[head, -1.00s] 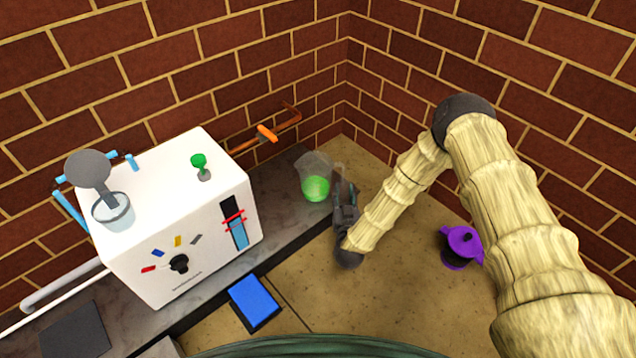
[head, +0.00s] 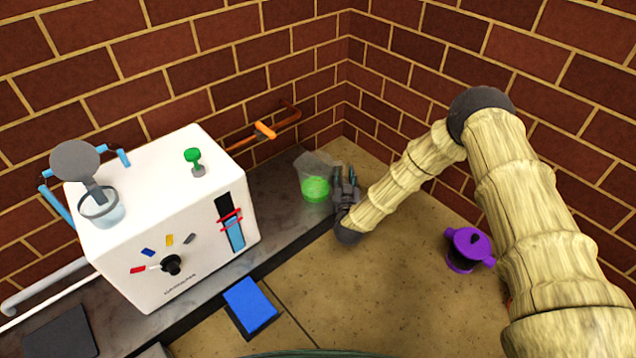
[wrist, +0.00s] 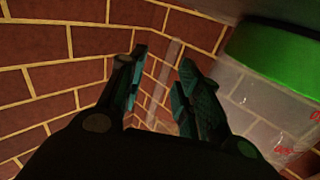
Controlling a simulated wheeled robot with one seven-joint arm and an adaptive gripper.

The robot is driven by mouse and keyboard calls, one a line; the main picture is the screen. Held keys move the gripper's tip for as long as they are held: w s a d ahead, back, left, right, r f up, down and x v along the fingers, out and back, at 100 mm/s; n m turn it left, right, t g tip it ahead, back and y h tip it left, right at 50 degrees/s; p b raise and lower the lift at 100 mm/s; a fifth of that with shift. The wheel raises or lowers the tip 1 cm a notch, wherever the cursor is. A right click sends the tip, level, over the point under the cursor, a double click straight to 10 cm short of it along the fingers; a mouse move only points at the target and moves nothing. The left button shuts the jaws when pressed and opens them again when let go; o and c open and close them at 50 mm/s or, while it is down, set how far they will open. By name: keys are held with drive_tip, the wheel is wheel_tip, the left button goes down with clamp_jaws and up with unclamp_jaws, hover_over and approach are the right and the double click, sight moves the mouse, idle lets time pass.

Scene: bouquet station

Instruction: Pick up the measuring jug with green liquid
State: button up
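The clear measuring jug (head: 315,188) with bright green liquid stands upright in the far corner, at the right end of the dark counter strip. My gripper (head: 346,176) is just to its right, at the handle side. In the wrist view the jug's clear wall and green liquid (wrist: 275,52) fill the right side, close to the right finger. My gripper (wrist: 160,75) is open there, its two fingers apart. A pale translucent strip, apparently the jug's handle (wrist: 164,75), shows between the fingers. I cannot tell whether either finger touches it.
A white machine (head: 175,225) with a dial stands left on the dark counter. Orange pipework (head: 264,131) runs along the wall behind. A blue block (head: 250,305) lies in front. Brick walls close the corner; the tan middle surface is clear.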

drive_tip(key=shift+c, duration=0.2)
clamp_jaws()
drive_tip(key=shift+r, duration=0.25)
